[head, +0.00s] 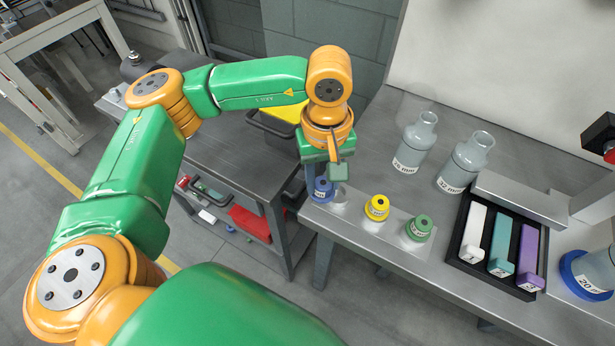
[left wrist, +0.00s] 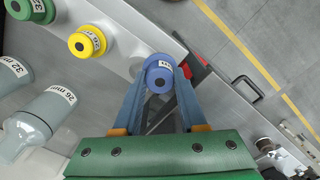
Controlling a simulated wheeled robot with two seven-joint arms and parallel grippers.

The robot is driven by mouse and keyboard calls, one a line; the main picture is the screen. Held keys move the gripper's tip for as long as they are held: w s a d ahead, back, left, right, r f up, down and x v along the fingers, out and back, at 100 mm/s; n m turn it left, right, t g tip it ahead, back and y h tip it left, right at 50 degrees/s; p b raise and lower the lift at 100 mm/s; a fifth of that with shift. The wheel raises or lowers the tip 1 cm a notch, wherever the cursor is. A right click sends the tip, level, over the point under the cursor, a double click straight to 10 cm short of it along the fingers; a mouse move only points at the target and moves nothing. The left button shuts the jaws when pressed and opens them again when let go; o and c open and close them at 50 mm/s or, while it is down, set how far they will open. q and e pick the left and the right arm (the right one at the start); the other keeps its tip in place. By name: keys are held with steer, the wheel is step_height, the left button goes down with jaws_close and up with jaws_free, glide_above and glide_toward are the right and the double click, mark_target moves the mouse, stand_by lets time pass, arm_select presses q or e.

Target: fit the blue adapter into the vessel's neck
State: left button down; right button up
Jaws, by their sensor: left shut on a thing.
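My left gripper (head: 322,180) points down at the table's near left corner and is shut on the blue adapter (head: 323,188). In the left wrist view the blue adapter (left wrist: 158,76) sits between the tips of the blue fingers (left wrist: 160,85), with part of its label showing. I cannot tell whether it still touches the table. Two clear grey vessels with open necks stand farther back: one with a 26 mm label (head: 414,146) and one with a 32 mm label (head: 464,164). A third vessel, labelled 20 mm (head: 597,272), is cut off at the right edge, with a blue ring at its base.
A yellow adapter (head: 377,207) and a green adapter (head: 419,228) stand on a pale strip to the right of my left gripper. A black tray (head: 467,258) holds white, teal and purple blocks. A dark cart (head: 222,150) stands left of the table.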

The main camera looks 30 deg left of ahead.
arm_select(q)
steer(key=w+n, duration=0.1)
steer(key=n, duration=0.1)
steer(key=w+d+n+p, duration=0.1)
steer(key=n, duration=0.2)
steer(key=w+d+n+p, duration=0.1)
steer(key=n, duration=0.1)
steer(key=shift+w+d+n, duration=0.1)
steer(key=shift+w+n, duration=0.1)
steer(key=shift+n, duration=0.2)
steer(key=shift+w, duration=0.1)
steer(key=shift+f, duration=0.1)
steer(key=shift+f+b, duration=1.45)
steer(key=shift+b, duration=0.45)
steer(key=shift+f, duration=0.2)
